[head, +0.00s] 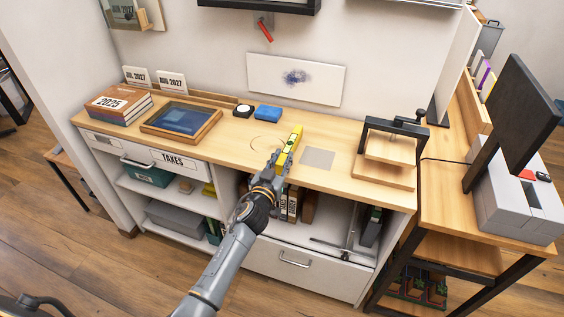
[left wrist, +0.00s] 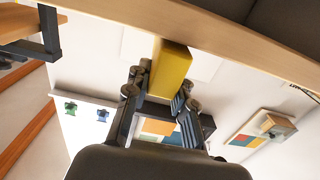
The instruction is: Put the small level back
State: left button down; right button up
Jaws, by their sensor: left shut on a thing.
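The small level (head: 291,146) is a yellow bar above the wooden counter (head: 225,142), close to its middle. My left gripper (head: 279,163) is shut on its near end. In the left wrist view the yellow level (left wrist: 171,72) sits between the two fingers of my left gripper (left wrist: 162,88). I cannot tell whether the level touches the counter. A grey square patch (head: 317,158) lies just right of the level, and a thin round outline (head: 266,143) shows just left of it. My right gripper is not in view.
A blue box (head: 268,113) and a small black-and-white round object (head: 243,110) stand at the counter's back. A framed tray (head: 182,122) and stacked books (head: 119,104) are to the left. A black-framed wooden press (head: 388,155) stands at the right.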

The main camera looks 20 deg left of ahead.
pick_arm(q)
jog(key=shift+f, duration=0.2)
jog(key=c, duration=1.1)
grip_release()
jog(key=shift+c, duration=0.2)
